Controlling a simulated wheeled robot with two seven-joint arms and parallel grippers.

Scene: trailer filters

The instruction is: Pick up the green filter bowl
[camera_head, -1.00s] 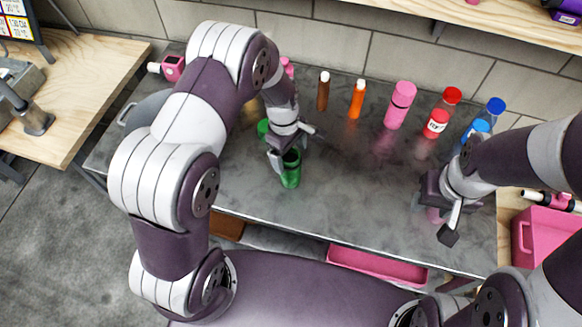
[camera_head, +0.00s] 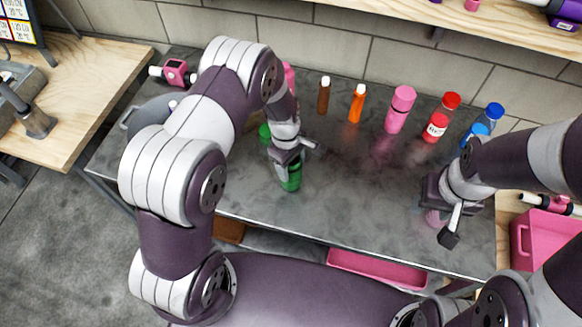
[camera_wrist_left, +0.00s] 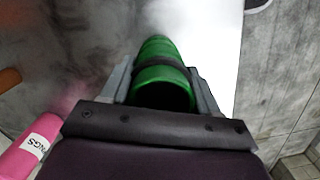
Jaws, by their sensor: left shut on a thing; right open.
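The green filter bowl (camera_head: 291,179) stands on the grey counter near its front edge, partly hidden by my left gripper (camera_head: 288,165) in the head view. In the left wrist view the green bowl (camera_wrist_left: 162,80) lies between the two fingers of my left gripper (camera_wrist_left: 163,85), with its dark open end towards me. My left gripper is shut on the bowl. I cannot tell whether the bowl touches the counter. Another green piece (camera_head: 265,131) shows behind the left arm. My right gripper (camera_head: 444,221) is open and empty over the right side of the counter.
At the back of the counter (camera_head: 345,205) stand a brown bottle (camera_head: 324,97), an orange bottle (camera_head: 357,104), a pink bottle (camera_head: 400,109), and red and blue containers at the right. A grey pan (camera_head: 150,115) is at the left. The middle is clear.

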